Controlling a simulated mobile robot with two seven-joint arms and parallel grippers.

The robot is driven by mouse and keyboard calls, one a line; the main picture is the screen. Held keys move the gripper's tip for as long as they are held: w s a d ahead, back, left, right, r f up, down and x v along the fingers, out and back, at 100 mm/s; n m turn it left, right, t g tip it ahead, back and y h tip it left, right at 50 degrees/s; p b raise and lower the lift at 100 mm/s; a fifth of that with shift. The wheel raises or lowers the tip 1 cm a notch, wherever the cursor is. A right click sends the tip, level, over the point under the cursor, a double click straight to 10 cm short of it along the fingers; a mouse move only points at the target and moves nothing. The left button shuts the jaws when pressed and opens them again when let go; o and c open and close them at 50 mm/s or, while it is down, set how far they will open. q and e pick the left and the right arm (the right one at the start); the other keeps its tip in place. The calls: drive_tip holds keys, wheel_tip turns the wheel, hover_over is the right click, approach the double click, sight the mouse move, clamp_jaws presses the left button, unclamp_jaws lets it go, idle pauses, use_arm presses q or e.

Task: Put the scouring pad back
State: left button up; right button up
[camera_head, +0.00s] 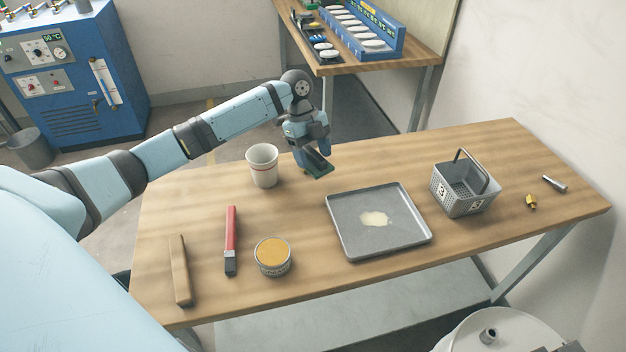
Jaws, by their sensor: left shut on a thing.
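The scouring pad (320,170) is a small dark green piece in the head view. My left gripper (313,160) is shut on it and holds it over the back part of the wooden table, right of the white cup and behind the tray. The fingers hide part of the pad. A grey tray (345,242) with a pale spill (374,219) on it lies in the middle of the table. My right gripper is not in view.
A grey basket (464,200), a brass fitting (531,201) and a metal cylinder (554,184) are right. Bare table (450,145) shows at the back.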

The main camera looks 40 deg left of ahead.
sight(316, 192)
use_arm(q)
wheel_tip(316, 192, down, 9)
idle(0.4)
drive_tip(key=o, duration=0.9)
drive_tip(key=v, duration=1.2)
drive_tip(key=shift+r, duration=0.1)
